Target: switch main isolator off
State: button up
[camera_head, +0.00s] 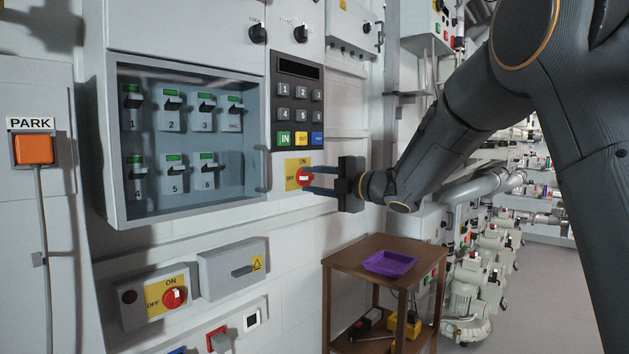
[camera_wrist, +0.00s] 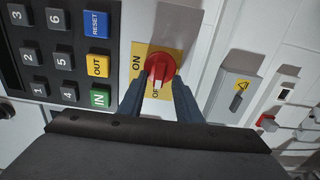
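A red rotary switch (camera_head: 304,176) sits on a yellow ON/OFF plate (camera_head: 291,173) below the keypad. In the wrist view the red knob (camera_wrist: 159,68) shows a white mark pointing towards the OFF lettering. My gripper (camera_head: 310,180) is in front of this switch, its two dark fingers apart. In the wrist view my gripper's fingers (camera_wrist: 160,84) lie either side of the knob's lower part. I cannot tell whether they touch it. A second red rotary switch (camera_head: 174,298) is on a lower-left box, its white mark near upright. Neither switch is legibly named as the main isolator.
A glazed cabinet (camera_head: 254,130) with several numbered switches is left of my gripper. The keypad (camera_head: 298,103) is just above. A lidded box (camera_head: 228,268) sits below on the wall. A brown table (camera_head: 345,259) with a purple tray (camera_head: 389,263) stands below right. Floor shows at far right.

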jog(key=shift+d, duration=0.15)
jog(key=shift+d+r, duration=0.1)
jog(key=v, duration=0.7)
jog(key=shift+s+d, duration=0.2)
jog(key=shift+s, duration=0.05)
jog(key=d+f+m+t+h+p, duration=0.3)
jog(key=d+f+m+h, duration=0.2)
jog(key=d+m+h, duration=0.3)
jog(key=s+d+f+m+g+h+p, duration=0.3)
jog(key=s+d+f+m+g+h, duration=0.15)
jog(key=s+d+f+m, duration=0.55)
jog(key=s+f+m+g+p, duration=0.1)
jog(key=s+f+m+g, duration=0.2)
jog(key=s, duration=0.6)
jog(key=s+f+m+g+h+p, duration=0.1)
jog(key=s+f+m+g, duration=0.2)
jog(key=s, duration=0.7)
jog(key=s+f+m+g+p, duration=0.2)
jog(key=s+f+m+g, duration=0.1)
jog(key=s, duration=0.7)
jog(key=shift+s+a+f+m+h, duration=0.3)
jog(key=shift+f+m, duration=0.25)
jog(key=shift+m, duration=0.35)
